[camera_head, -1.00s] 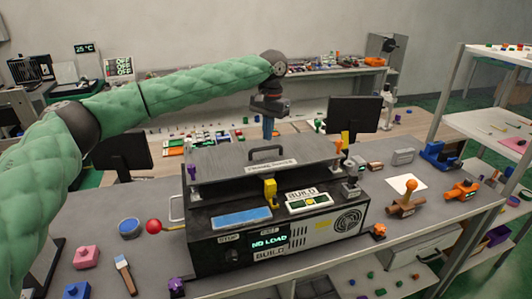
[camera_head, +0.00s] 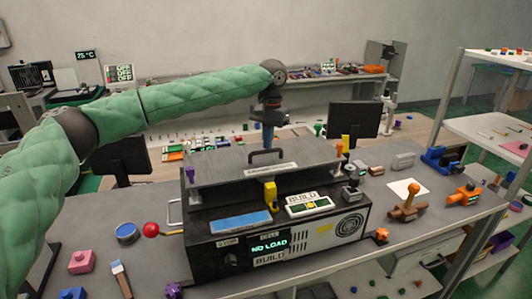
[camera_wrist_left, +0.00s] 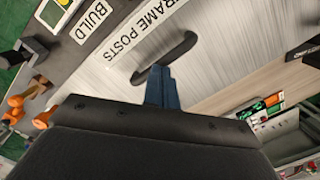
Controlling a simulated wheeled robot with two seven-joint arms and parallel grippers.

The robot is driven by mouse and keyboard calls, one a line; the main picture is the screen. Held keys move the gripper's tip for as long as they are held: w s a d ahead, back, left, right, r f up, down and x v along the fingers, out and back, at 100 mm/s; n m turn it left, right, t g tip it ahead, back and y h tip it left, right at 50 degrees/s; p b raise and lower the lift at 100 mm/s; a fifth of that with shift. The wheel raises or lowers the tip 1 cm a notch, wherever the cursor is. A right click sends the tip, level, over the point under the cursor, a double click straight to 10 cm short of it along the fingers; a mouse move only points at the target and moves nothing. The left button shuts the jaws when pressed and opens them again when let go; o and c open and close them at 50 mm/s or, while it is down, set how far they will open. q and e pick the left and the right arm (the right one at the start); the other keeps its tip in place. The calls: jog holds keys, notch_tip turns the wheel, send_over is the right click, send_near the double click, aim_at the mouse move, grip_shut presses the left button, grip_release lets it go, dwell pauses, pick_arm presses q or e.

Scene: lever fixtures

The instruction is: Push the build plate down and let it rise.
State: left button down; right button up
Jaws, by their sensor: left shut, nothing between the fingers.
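The build plate (camera_head: 215,168) is a grey flat plate with a dark handle (camera_head: 267,153) on top. It sits raised above the black machine (camera_head: 215,247), whose display reads NO LOAD. My left gripper (camera_head: 268,146) points down with shut blue fingers, close behind the handle. The left wrist view shows the shut fingertips (camera_wrist_left: 160,75) beside the handle (camera_wrist_left: 172,55), over the striped plate surface (camera_wrist_left: 120,65). I cannot tell whether the tips touch the plate. My right gripper is in neither view.
A red-knobbed lever (camera_head: 151,230) sticks out at the machine's left. A yellow part (camera_head: 270,195) stands at the plate's front edge. Monitors stand behind on both sides. A brush (camera_head: 120,278) and pink and blue blocks lie at the left. Shelves rise at the right.

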aim_at(272, 156)
pick_arm(q)
jog(key=shift+f, duration=1.2)
jog(key=shift+p, duration=0.3)
jog(key=shift+d+r, duration=0.1)
jog(key=shift+r, duration=0.1)
jog(key=w+p, duration=0.1)
jog(key=w+d+r+p, duration=0.1)
jog(key=p, duration=0.1)
jog(key=shift+w+d, duration=0.1)
jog(key=shift+w+d+f, duration=0.15)
jog(key=shift+f, duration=0.05)
